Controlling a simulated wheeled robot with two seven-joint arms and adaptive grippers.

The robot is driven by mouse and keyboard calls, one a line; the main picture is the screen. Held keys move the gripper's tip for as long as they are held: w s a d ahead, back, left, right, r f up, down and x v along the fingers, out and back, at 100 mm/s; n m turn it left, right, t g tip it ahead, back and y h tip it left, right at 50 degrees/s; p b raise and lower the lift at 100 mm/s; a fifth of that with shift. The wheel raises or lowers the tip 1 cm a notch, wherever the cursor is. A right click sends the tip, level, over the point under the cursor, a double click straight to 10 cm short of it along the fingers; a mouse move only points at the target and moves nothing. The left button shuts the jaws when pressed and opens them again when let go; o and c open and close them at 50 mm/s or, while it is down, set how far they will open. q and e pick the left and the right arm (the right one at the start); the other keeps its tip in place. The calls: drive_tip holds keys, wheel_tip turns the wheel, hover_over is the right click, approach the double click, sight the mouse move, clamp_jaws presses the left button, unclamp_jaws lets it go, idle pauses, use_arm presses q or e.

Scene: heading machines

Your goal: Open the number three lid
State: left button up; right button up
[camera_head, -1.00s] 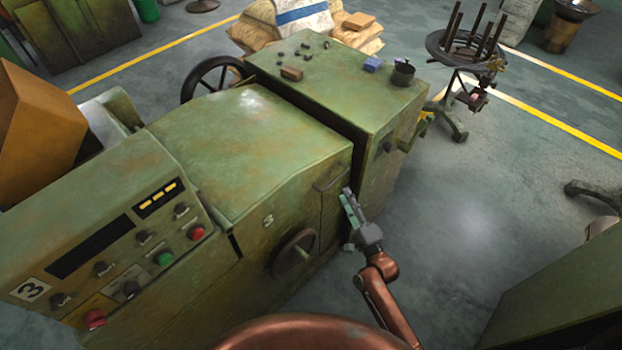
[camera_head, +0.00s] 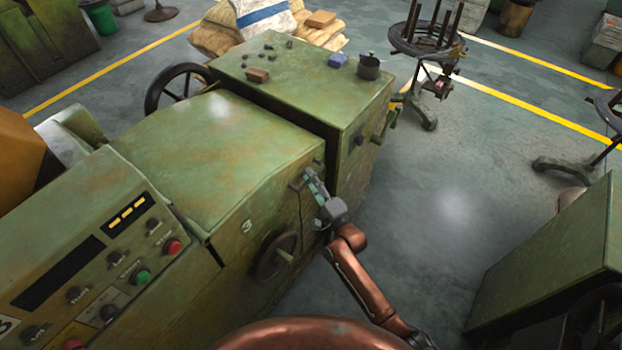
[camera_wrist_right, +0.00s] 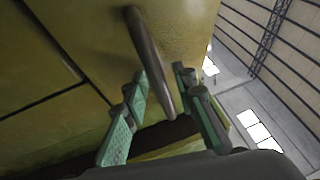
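The number three lid (camera_head: 215,135) is the worn green cover of the machine marked 3 and looks closed. Its bar handle (camera_wrist_right: 150,60) is on the front face near the right end. My right gripper (camera_head: 314,184) is at that handle. In the right wrist view, the fingers of my right gripper (camera_wrist_right: 163,95) are apart, with the handle's lower end between them; I see a gap beside the bar, and contact cannot be made out. In the head view the gripper partly hides the handle. My left gripper is not in view.
A handwheel (camera_head: 277,255) sticks out below the lid. The control panel (camera_head: 95,265) with buttons is at the left. A taller green cabinet (camera_head: 300,75) with small items on top stands right of the lid. Open floor (camera_head: 440,190) lies to the right, with another green machine (camera_head: 560,250) beyond.

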clamp_jaws()
idle(0.4)
